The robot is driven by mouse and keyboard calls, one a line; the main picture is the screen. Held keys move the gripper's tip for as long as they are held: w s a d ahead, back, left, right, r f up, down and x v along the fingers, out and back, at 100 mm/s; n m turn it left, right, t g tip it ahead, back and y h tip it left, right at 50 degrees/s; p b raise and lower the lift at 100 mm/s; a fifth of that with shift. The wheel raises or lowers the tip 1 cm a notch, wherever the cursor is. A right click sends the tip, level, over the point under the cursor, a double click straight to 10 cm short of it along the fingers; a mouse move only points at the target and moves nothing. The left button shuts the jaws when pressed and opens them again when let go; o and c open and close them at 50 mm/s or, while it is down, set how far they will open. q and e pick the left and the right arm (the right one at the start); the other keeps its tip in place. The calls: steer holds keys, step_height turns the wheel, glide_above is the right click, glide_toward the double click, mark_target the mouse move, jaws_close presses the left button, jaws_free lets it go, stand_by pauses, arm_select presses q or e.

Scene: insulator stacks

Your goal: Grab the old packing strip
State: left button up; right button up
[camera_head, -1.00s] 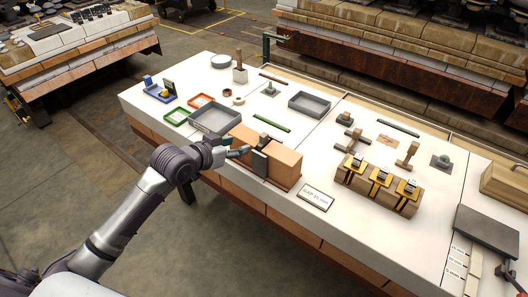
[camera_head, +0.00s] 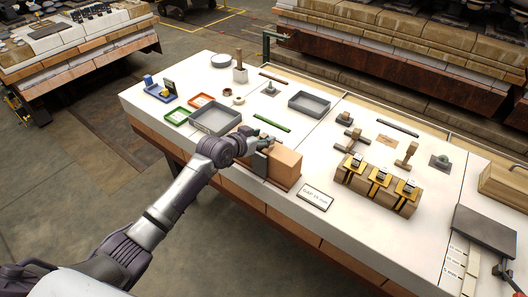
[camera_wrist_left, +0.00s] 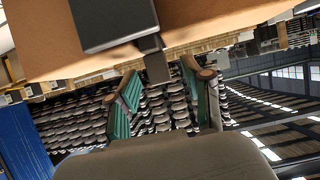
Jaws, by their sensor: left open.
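An orange-brown block (camera_head: 285,168) stands at the table's front edge. A dark grey plate (camera_wrist_left: 113,22) is against its face in the left wrist view, with a narrow grey tab (camera_wrist_left: 157,67) sticking out. This may be the old packing strip; I cannot be sure. My left gripper (camera_head: 264,144) is at the block, partly covering it and the plate (camera_head: 260,163). In the left wrist view its green-padded fingers (camera_wrist_left: 162,85) are open, one on each side of the tab, with gaps visible. My right gripper is not in view.
A grey tray (camera_head: 215,119) lies left of the block and a green strip (camera_head: 271,122) behind it. A "GAP" sign (camera_head: 314,198) is at its right. A wooden block with yellow clamps (camera_head: 378,186) stands farther right.

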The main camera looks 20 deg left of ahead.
arm_select(q)
steer(key=shift+w+d+f, duration=0.15)
steer(key=shift+w+f, duration=0.15)
steer(key=shift+w, duration=0.3)
jaws_close()
steer(key=shift+r, duration=0.1)
